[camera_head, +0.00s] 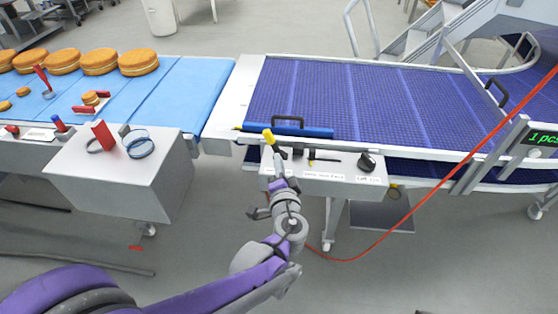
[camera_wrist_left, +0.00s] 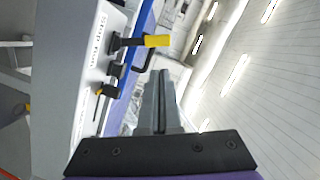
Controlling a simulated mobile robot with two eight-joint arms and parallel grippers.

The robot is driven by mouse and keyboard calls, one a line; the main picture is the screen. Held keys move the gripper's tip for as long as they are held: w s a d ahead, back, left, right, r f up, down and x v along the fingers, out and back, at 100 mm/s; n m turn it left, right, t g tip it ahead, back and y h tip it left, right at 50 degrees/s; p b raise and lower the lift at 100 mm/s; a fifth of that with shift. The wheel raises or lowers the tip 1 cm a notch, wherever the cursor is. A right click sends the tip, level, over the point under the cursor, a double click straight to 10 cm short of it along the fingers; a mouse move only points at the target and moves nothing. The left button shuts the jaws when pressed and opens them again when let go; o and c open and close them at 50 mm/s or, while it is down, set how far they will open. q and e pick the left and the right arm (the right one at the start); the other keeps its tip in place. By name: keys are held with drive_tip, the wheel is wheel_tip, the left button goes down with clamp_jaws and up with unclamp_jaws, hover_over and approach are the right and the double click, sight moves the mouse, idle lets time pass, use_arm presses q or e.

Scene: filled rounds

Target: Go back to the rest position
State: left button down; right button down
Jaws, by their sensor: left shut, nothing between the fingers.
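My left arm comes in from the lower left of the head view, purple and grey. Its left gripper (camera_head: 277,163) is in front of the grey control box under the conveyor edge, close below a yellow-tipped lever (camera_head: 268,134). In the left wrist view the two grey fingers (camera_wrist_left: 160,85) are together with nothing between them. The yellow lever (camera_wrist_left: 157,41) shows there to the upper left of the fingers, apart from them in the picture. My right gripper is not in view.
The grey control box (camera_head: 324,180) has black knobs and labels. Behind it runs a blue-purple conveyor (camera_head: 380,105). A light blue belt (camera_head: 180,95) at left carries several filled rounds (camera_head: 138,62). A grey box (camera_head: 125,175) stands left. A red cable (camera_head: 415,205) crosses right. Floor at the front right is clear.

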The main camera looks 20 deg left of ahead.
use_arm(q)
drive_tip(key=shift+w+a+f, duration=0.1)
drive_tip(key=shift+w, duration=0.05)
idle(0.3)
drive_tip(key=s+a+f+n+g+h+p, duration=0.1)
drive_tip(key=s+a+f+n+g, duration=0.15)
drive_tip(key=s, duration=0.35)
drive_tip(key=s+a+f+n+g+h+p, duration=0.1)
drive_tip(key=s+f+n+g, duration=0.1)
drive_tip(key=s+n+g, duration=0.3)
drive_tip(key=s+d+f+g+h, duration=0.1)
drive_tip(key=s+d+f+h, duration=0.1)
drive_tip(key=s+d+h, duration=0.4)
drive_tip(key=s+d, duration=0.1)
drive_tip(key=s, duration=0.4)
drive_tip(key=shift+d+f+g+p, duration=0.25)
drive_tip(key=shift+f+g+p, duration=0.05)
drive_tip(key=shift+f+g, duration=0.05)
drive_tip(key=shift+m, duration=0.25)
